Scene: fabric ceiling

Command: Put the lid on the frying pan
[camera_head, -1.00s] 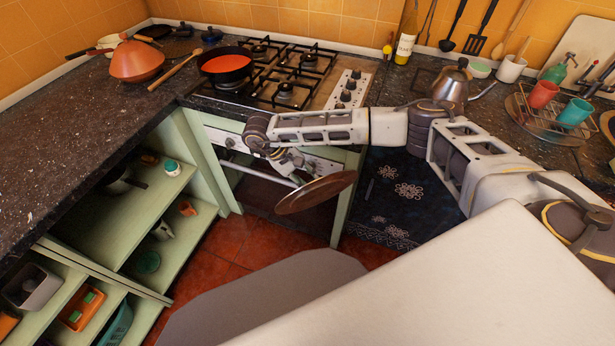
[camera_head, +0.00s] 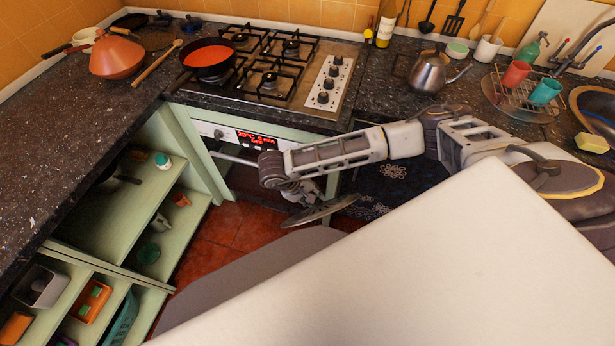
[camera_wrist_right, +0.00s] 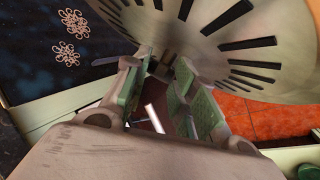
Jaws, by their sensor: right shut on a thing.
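The frying pan (camera_head: 208,57), dark outside and red-orange inside, sits on the left part of the gas hob. My right gripper (camera_head: 305,196) is in front of the oven, below counter height, and is shut on the round lid (camera_head: 322,211). The lid shows almost edge-on in the head view, in front of the pan and well below it. In the right wrist view the fingers (camera_wrist_right: 165,98) close at the middle of the lid (camera_wrist_right: 225,42), which is metallic with dark radial slots. The exact grip point is partly hidden. My left gripper is out of view.
The hob (camera_head: 290,65) has bare grates right of the pan. A wooden spoon (camera_head: 158,62) and an orange-brown conical-lidded pot (camera_head: 116,57) lie left of it. The oven handle (camera_head: 235,159) and counter edge are close to my gripper. A kettle (camera_head: 428,72) stands at right.

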